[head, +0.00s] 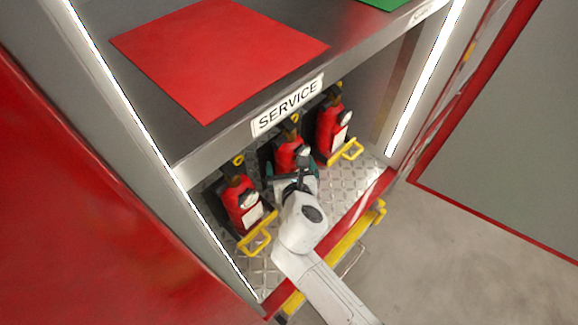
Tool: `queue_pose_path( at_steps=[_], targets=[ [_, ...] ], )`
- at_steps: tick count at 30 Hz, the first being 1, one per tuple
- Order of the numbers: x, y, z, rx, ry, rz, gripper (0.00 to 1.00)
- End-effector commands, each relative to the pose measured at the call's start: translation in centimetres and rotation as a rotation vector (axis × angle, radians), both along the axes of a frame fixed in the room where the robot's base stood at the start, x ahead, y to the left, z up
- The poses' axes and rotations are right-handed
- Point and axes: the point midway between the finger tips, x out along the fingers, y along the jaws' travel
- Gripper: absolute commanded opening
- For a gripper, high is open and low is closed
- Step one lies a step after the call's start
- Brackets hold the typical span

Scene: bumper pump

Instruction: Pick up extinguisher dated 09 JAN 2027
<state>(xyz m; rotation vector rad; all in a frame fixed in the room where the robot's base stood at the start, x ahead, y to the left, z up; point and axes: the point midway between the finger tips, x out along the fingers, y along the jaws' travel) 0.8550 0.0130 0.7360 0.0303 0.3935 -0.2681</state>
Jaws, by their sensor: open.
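Three red extinguishers stand in a row in the bay under the SERVICE sign. The left extinguisher (240,198) and the right extinguisher (332,128) show white labels and yellow bars in front. The middle extinguisher (289,150) is partly hidden by my gripper and arm. The label dates are too small to read, so I cannot tell which is dated 09 JAN 2027. My gripper (289,176) is open, in front of the lower part of the middle extinguisher. Its fingers are partly hidden, and I cannot tell whether they touch it.
The SERVICE shelf edge (288,104) overhangs the extinguishers, with a red mat (215,55) and part of a green mat on top. The bay floor (345,190) is metal tread plate. Lit side posts bound the bay. A yellow step (355,232) runs below its front edge.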

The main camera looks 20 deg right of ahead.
Motion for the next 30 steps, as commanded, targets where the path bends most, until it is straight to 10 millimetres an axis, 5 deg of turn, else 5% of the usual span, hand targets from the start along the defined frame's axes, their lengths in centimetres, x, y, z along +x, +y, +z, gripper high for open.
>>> queue_pose_path(
  at_steps=[11,30],
  targets=[
    [0.92,-0.27,-0.33,0.001,0.0,0.001,0.99],
    [0.87,-0.28,-0.35,0.001,0.0,0.0,0.38]
  ],
)
